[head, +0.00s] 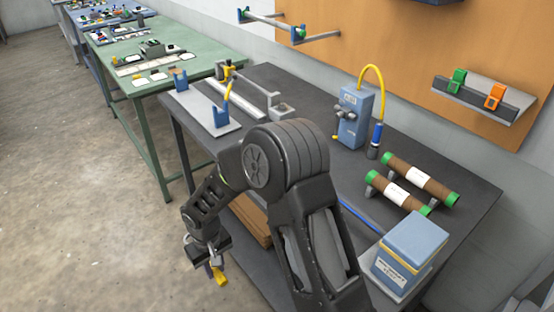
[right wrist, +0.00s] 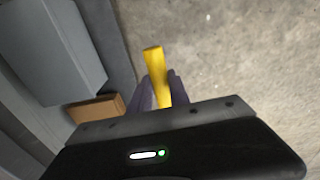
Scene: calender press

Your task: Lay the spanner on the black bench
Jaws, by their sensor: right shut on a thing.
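The black bench (head: 312,98) runs along the wall at the right, with tools and parts on its top. My right gripper (head: 212,262) hangs over the floor beside the bench's front edge, below the level of its top. It is shut on the spanner, of which a yellow part (head: 219,276) shows below the jaws. In the right wrist view the yellow spanner (right wrist: 154,68) sticks out from between the fingers, over the floor; its other end is hidden. My left gripper is in neither view.
On the bench stand a blue device (head: 353,118) with a yellow hose, brown rolls (head: 421,178) with green ends and a blue box (head: 414,243). A grey plate with blue brackets (head: 202,110) is at its far end. A green table (head: 130,72) stands beyond. The floor at left is clear.

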